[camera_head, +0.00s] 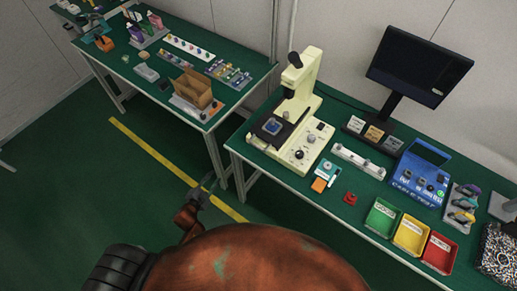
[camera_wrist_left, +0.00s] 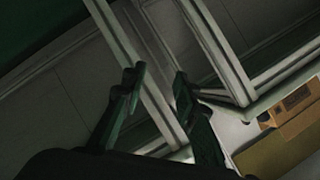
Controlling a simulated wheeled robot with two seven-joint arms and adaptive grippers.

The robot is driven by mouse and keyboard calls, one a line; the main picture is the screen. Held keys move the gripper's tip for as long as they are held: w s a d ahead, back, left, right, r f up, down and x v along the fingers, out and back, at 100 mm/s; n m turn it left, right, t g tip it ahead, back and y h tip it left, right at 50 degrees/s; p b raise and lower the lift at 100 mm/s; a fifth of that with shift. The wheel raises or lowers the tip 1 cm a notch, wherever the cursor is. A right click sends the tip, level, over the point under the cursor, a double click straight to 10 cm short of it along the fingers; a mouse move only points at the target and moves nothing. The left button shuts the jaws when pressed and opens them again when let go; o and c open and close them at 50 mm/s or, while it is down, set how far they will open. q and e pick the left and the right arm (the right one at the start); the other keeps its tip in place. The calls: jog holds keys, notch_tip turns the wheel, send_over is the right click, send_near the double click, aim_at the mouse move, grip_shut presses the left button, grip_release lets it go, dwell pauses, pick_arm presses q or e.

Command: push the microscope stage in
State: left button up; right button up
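The cream microscope (camera_head: 299,110) stands on the left part of the near green-topped table. Its dark stage (camera_head: 263,136) sits low under the head, on the left side of the base, with a blue square piece (camera_head: 272,127) on it. I cannot tell exactly how far the stage sticks out. My left gripper (camera_head: 209,182) is in front of and below the table edge, left of the microscope and apart from it. In the left wrist view its two dark fingers (camera_wrist_left: 160,85) stand apart with nothing between them. My right gripper is not in view.
The near table (camera_head: 262,165) also holds a monitor (camera_head: 416,67), a blue tester (camera_head: 420,173) and green, yellow and red trays (camera_head: 382,219). Another table (camera_head: 150,94) with a cardboard box (camera_head: 194,91) stands at left. Table legs are close to my left gripper. A yellow floor line (camera_head: 150,148) runs below.

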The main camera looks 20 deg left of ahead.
aim_at(257, 146)
pick_arm(q)
jog(key=w+d+r+m+t+h+b, duration=0.1)
jog(key=w+d+r+m, duration=0.1)
jog(key=r, duration=0.5)
jog(key=w+d+r+m+t+h+b, duration=0.2)
jog(key=r+m, duration=0.1)
jog(key=r, duration=0.3)
jog(key=w+d+r+m+t+h+b, duration=0.1)
jog(key=w+d+r+m, duration=0.1)
jog(key=r, duration=0.5)
jog(key=w+d+r+m+g+h, duration=0.1)
jog(key=d+m+h, duration=0.1)
jog(key=d+m, duration=0.1)
jog(key=w+d+r+m+g+h, duration=0.1)
jog(key=d+m+h, duration=0.2)
jog(key=d, duration=0.3)
jog(key=w+d+r+m+g+h, duration=0.1)
jog(key=d+m+h, duration=0.2)
jog(key=d, duration=0.1)
jog(key=shift+w+d+r+m, duration=0.2)
jog(key=shift+d+r+m, duration=0.05)
jog(key=shift+r+m, duration=0.1)
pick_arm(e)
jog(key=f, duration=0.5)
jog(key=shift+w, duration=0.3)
pick_arm(q)
jog(key=shift+c, duration=0.7)
grip_shut()
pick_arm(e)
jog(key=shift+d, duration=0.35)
